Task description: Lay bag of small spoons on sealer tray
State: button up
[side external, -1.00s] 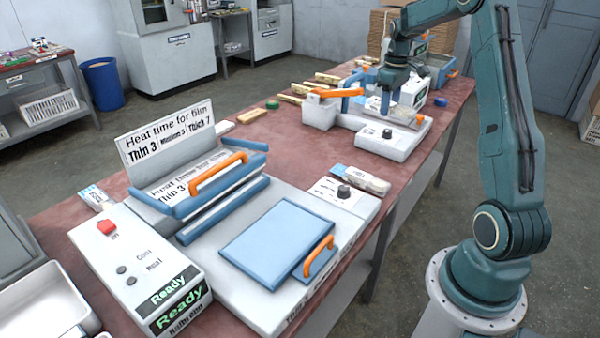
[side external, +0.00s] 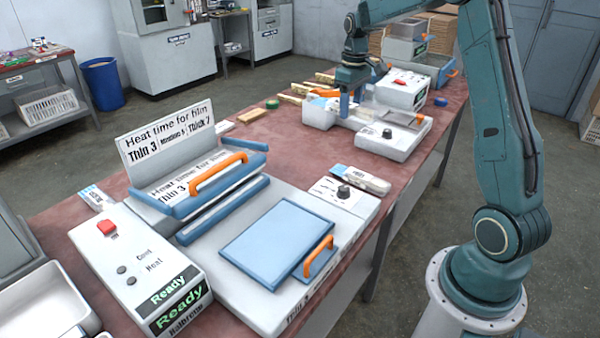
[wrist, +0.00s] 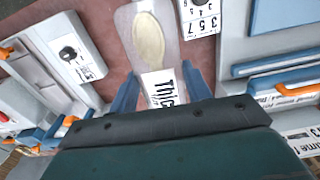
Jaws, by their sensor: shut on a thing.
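The bag is hard to make out in the side view. The near sealer has a flat blue tray (side external: 272,245) with an orange handle, bare on top. The far sealer has a grey tray (side external: 404,119). I cannot tell which tray is meant.
The near sealer's blue upper jaw (side external: 215,180) stands raised behind its tray, below a "Heat time for film" sign (side external: 168,132). A whitish packet (side external: 360,180) lies beside the knob panel (side external: 340,196). Red table top (side external: 290,150) is clear between the two sealers.

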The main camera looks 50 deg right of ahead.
jog(key=w+a+r, duration=0.2)
jog(key=w+a, duration=0.1)
jog(key=a, duration=1.6)
jog(key=r, duration=0.2)
send_over(275, 234)
jog(key=shift+f, duration=10.1)
jog(key=shift+s+f, duration=0.1)
jog(key=shift+f, duration=0.05)
jog(key=o, duration=0.9)
jog(key=shift+o, duration=0.2)
jog(key=shift+r, duration=0.2)
notch_tip(275, 234, up, 12)
